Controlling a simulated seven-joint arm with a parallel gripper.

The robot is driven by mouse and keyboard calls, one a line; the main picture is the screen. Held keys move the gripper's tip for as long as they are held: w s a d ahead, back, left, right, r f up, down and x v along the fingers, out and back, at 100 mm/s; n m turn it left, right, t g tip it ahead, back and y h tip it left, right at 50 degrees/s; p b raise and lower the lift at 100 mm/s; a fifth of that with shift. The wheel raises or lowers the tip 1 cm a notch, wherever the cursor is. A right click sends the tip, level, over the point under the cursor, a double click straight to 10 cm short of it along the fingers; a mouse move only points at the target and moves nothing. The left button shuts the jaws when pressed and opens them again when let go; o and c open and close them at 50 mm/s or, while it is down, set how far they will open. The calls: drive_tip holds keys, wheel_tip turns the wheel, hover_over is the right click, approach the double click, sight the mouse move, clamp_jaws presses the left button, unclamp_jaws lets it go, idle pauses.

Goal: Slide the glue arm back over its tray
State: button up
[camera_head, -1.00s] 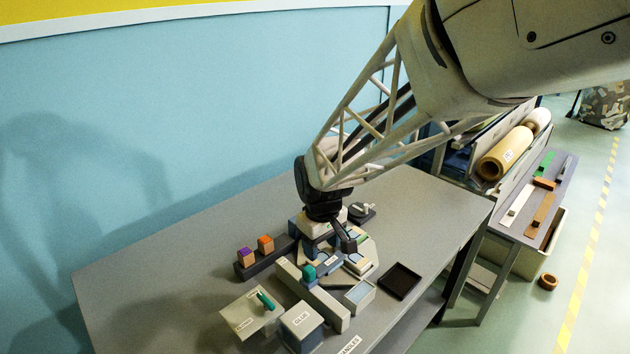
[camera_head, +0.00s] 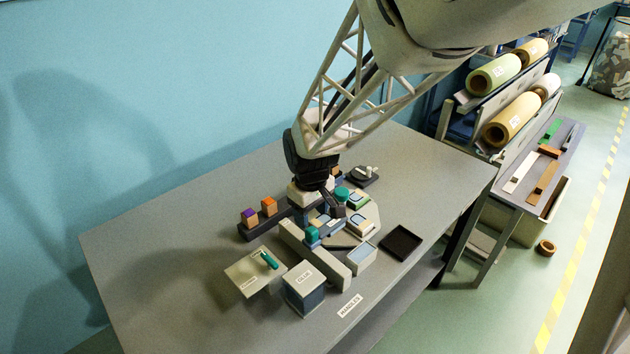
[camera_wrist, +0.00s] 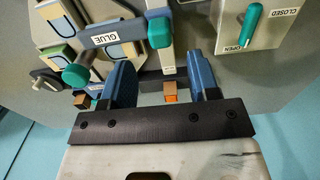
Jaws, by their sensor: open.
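The glue arm is a blue-grey bar with a GLUE label (camera_wrist: 104,38) in the wrist view. A teal knob (camera_wrist: 160,33) stands near one end, and a round teal piece (camera_wrist: 75,76) lies near the other. In the head view the teal knob (camera_head: 312,234) shows beside a long pale rail (camera_head: 310,247). My gripper (camera_wrist: 160,66) is open and empty, its blue fingers spread, with the knob ahead of the gap, apart from both fingers. In the head view my gripper (camera_head: 332,205) hangs above the station. A shallow pale-blue tray (camera_head: 361,256) sits by the rail's end; I cannot tell whether it is the arm's tray.
A plate with a teal handle (camera_wrist: 250,24) is marked OPEN and CLOSED. A labelled box (camera_head: 304,287) stands at the front, and a black tray (camera_head: 402,243) lies right. Orange (camera_head: 269,206) and purple-topped (camera_head: 249,217) blocks stand left. The table's left side is clear.

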sight(312, 230)
drive_tip(key=shift+f, duration=3.3)
clamp_jaws()
